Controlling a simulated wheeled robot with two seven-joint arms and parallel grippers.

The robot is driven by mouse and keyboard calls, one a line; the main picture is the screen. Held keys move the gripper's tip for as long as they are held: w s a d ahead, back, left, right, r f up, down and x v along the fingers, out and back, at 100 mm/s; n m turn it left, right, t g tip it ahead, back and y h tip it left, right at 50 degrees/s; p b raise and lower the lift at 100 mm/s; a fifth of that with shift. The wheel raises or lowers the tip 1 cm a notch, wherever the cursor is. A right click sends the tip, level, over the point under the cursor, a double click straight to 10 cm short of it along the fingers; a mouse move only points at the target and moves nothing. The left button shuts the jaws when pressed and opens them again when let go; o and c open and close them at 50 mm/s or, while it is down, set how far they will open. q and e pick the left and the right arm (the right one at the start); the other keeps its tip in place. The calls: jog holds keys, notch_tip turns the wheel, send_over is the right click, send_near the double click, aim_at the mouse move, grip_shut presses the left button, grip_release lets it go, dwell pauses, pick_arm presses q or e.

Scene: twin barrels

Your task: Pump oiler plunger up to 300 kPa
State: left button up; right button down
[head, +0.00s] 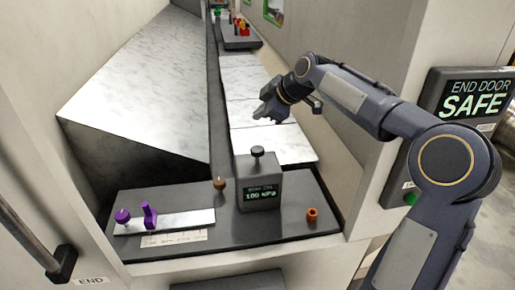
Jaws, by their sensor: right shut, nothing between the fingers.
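The oiler (259,190) is a grey box standing on a dark tray (280,229) in the middle of the view. Its display (260,193) appears to read 100 kPa. The plunger (257,153) is a dark knob on a short stem, standing up from the box top. My right gripper (263,113) is shut and empty, above and behind the plunger, apart from it. My left gripper is not in view.
A light plate (178,221) with purple parts (148,214) lies at the tray's left. A brown knob (220,184) and an orange ring-like piece (312,215) flank the oiler. A sign (472,100) reads END DOOR SAFE. A sloped marble-patterned block (140,85) stands behind left.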

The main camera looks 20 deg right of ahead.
jog(key=shift+r+n, duration=0.2)
jog(key=shift+n, duration=0.5)
jog(key=b, duration=0.6)
send_over(257, 148)
jog(key=s, duration=0.1)
jog(key=f, duration=0.7)
jog(key=shift+s+d+f, duration=0.15)
jog(key=shift+d+f, duration=0.2)
jog(key=shift+f+b, duration=0.45)
jog(key=shift+f, duration=0.1)
jog(key=shift+f, duration=0.1)
jog(key=shift+f+b, duration=0.3)
jog(key=shift+b, duration=0.15)
jog(key=shift+f+b, duration=1.05)
jog(key=shift+f, duration=0.15)
dwell(1.1)
jog(key=shift+r, duration=0.15)
dwell(0.3)
jog(key=shift+r+p, duration=1.05)
jog(key=shift+r, duration=0.4)
